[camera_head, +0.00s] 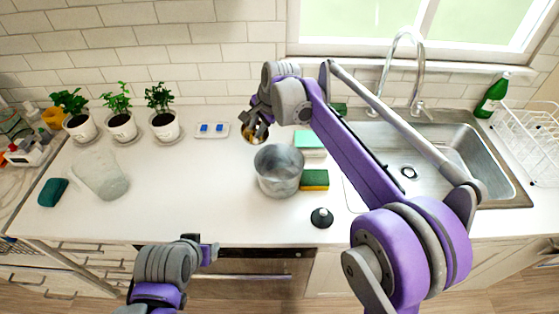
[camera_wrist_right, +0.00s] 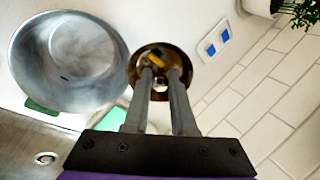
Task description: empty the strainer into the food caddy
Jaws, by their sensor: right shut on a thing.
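The food caddy is a grey metal bucket (camera_head: 279,171), open at the top, standing upright on the white counter. It also shows in the right wrist view (camera_wrist_right: 68,62), and its inside looks empty apart from a small dark spot. My right gripper (camera_head: 258,124) is behind and left of the caddy, shut on the small brownish round strainer (camera_wrist_right: 164,54). The strainer appears beside the caddy, not over it. A yellowish bit shows inside it between the fingers; the rest is partly hidden. My left gripper (camera_head: 211,252) is low at the counter's front edge, seen from behind.
A green-yellow sponge (camera_head: 314,180) and a black stopper (camera_head: 321,217) lie right of the caddy. The sink (camera_head: 430,160) is at right. Counter between jar and caddy is clear.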

